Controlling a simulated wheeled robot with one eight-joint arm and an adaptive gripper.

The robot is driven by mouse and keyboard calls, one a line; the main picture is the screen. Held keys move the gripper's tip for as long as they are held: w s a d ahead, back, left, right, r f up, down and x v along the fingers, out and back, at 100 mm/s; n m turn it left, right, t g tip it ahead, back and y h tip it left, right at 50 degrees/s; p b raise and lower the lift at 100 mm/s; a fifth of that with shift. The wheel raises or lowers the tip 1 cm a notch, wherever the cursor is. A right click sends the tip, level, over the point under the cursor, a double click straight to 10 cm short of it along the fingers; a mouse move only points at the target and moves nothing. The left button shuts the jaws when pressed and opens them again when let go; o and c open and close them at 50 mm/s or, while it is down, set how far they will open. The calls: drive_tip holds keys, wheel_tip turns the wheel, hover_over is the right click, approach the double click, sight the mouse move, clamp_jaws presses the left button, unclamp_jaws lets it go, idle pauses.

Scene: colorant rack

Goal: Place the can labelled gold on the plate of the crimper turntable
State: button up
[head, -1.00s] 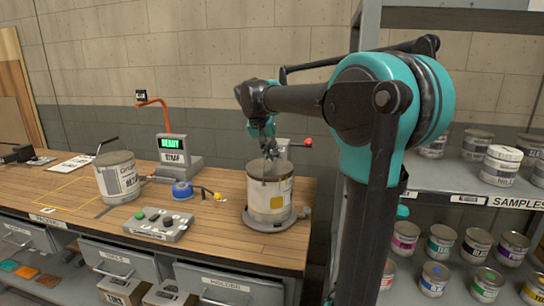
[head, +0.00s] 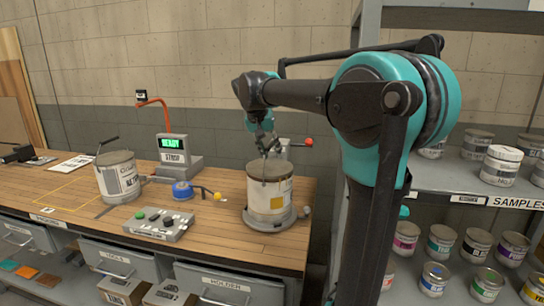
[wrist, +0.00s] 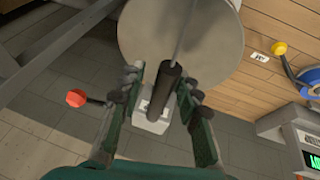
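A grey-white can (head: 270,195) with a yellow patch on its side stands upright on the round turntable plate (head: 270,224) at the bench's right end. Its lettering is too small to read. In the wrist view its round lid (wrist: 215,45) fills the top middle. A black handle grip (wrist: 165,88) on a thin wire lies between my fingers. My gripper (head: 266,147) is just above the lid. In the wrist view my gripper (wrist: 160,90) has its fingers spread, with a gap visible beside the grip.
A red-knobbed lever (head: 308,142) stands behind the can. Another handled can (head: 117,176), a button box (head: 160,223), a blue tape roll (head: 182,190) and a scale with a green display (head: 173,150) are on the bench. A sample shelf (head: 440,195) with several cans is right.

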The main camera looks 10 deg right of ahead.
drive_tip(key=v, duration=1)
